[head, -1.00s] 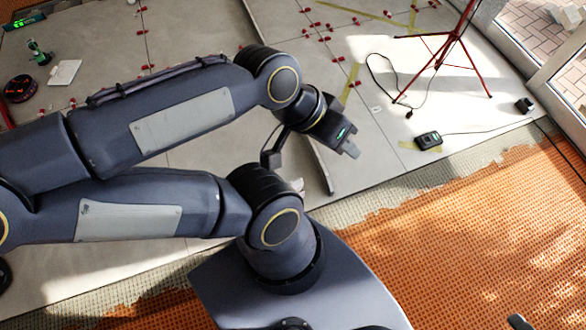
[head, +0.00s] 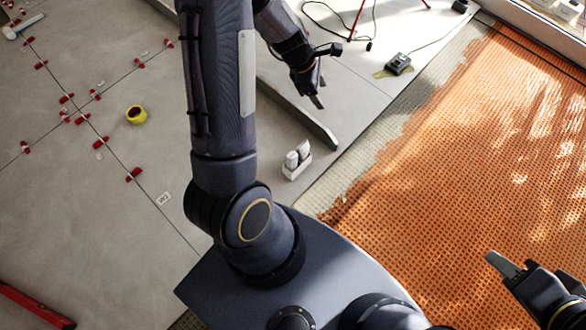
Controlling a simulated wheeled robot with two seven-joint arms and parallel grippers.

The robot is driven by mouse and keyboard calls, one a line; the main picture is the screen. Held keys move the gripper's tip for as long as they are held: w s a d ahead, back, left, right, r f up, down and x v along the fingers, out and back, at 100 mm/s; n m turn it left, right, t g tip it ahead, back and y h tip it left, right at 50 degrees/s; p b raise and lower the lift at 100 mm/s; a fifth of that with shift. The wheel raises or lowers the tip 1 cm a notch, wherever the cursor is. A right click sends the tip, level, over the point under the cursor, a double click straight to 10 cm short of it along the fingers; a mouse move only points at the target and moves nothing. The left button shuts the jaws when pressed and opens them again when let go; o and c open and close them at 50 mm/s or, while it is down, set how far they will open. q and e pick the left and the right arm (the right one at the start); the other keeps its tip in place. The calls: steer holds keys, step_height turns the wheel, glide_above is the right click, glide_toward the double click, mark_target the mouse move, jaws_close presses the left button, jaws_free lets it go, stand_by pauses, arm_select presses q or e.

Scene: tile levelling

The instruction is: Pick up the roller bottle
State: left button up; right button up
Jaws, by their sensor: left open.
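I cannot pick out the roller bottle with certainty. Two small white bottle-like things (head: 298,153) stand together in a pale holder (head: 297,170) on the grey floor near the middle of the view. A white thing with a blue-green end (head: 22,27) lies on the tiles at the top left; it is too small to name. My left gripper (head: 317,98) is open and empty, above the holder in the picture and apart from it. My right gripper (head: 510,262) is at the lower right over the orange mat, its fingers apart with nothing between them.
A yellow tape roll (head: 136,115) and several red levelling clips (head: 133,174) lie on the tiles. A dark-edged raised strip (head: 310,122) runs beside the holder. A black device (head: 398,64) with a cable sits at the upper right. The orange mat (head: 450,170) is clear.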

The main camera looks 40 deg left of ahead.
mark_target(292, 153)
arm_select(q)
steer(key=a+f+n+g+y+b, duration=0.1)
steer(key=a+f+n+b, duration=0.1)
steer(key=f, duration=1.1)
steer(key=s+a+f+n+g+y+b, duration=0.1)
steer(key=a+f+n+b, duration=0.2)
steer(key=f, duration=1)
steer(key=s+a+f+n+g+y+b, duration=0.1)
steer(key=f+n+b, duration=0.4)
steer(key=f, duration=0.9)
steer(key=shift+s+a+n+y+b, duration=0.3)
steer(key=shift+a+n, duration=0.1)
steer(key=shift+a, duration=0.25)
steer(key=f, duration=0.1)
steer(key=f+b, duration=0.1)
steer(key=f, duration=0.1)
steer(key=f+b, duration=0.1)
steer(key=f, duration=0.1)
steer(key=shift+s+d, duration=0.3)
steer(key=shift+s, duration=0.1)
steer(key=shift+f, duration=0.4)
arm_select(e)
step_height(292, 153, down, 15)
arm_select(q)
steer(key=shift+c, duration=0.2)
arm_select(e)
steer(key=shift+s, duration=0.1)
arm_select(q)
steer(key=shift+r, duration=0.1)
steer(key=c, duration=1)
